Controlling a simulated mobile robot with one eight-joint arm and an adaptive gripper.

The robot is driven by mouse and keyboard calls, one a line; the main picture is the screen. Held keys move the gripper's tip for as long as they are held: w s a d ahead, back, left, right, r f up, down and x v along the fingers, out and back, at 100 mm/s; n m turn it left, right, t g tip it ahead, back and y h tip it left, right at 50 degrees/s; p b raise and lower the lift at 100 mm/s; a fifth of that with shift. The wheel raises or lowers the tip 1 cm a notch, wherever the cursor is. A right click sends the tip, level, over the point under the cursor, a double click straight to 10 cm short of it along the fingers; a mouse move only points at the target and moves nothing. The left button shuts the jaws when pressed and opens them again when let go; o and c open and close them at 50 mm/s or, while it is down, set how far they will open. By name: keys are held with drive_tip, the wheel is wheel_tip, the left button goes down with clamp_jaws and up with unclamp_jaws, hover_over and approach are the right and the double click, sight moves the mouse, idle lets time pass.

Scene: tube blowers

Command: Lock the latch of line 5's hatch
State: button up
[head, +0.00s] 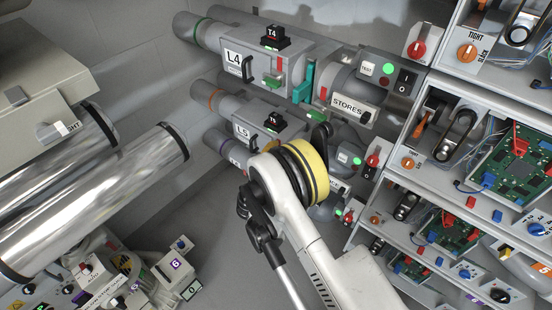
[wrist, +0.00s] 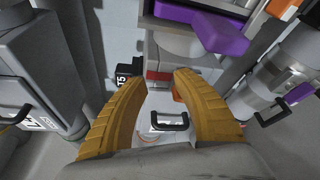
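Line 5's housing (head: 262,112), with its L5 label (head: 242,130) and a black T5 block (head: 273,122), stands below line 4 in the head view. My arm covers part of it. In the wrist view, my gripper (wrist: 156,82) has its two yellow fingers spread, with nothing held between them. A black hatch handle (wrist: 170,122) on a pale panel shows between the fingers. The black T5 block (wrist: 123,78) is beside the left fingertip. A red and white part (wrist: 158,76), perhaps the latch, lies just beyond the fingertips; its position is unclear. Orange (wrist: 177,97) shows by the right finger.
Line 4's housing (head: 270,62) with its T4 block (head: 272,36) is above. Shelves with circuit boards (head: 515,160) stand at the right. Large metal tubes (head: 130,170) are at the left. A purple part (wrist: 220,35) overhangs beyond the right finger.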

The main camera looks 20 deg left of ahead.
wheel_tip(320, 180, up, 6)
drive_tip(key=shift+f, duration=0.1)
drive_tip(key=s+a+f+n+g+h+p, duration=0.4)
drive_tip(key=s+a+f+n, duration=0.1)
drive_tip(key=s+n, duration=0.4)
drive_tip(key=b+x, duration=0.4)
drive_tip(key=x, duration=0.6)
drive_tip(key=shift+w+f, duration=0.1)
drive_tip(key=shift+w+d+f, duration=0.1)
drive_tip(key=shift+w+d, duration=0.05)
drive_tip(key=shift+w, duration=0.25)
drive_tip(key=shift+c, duration=0.5)
clamp_jaws()
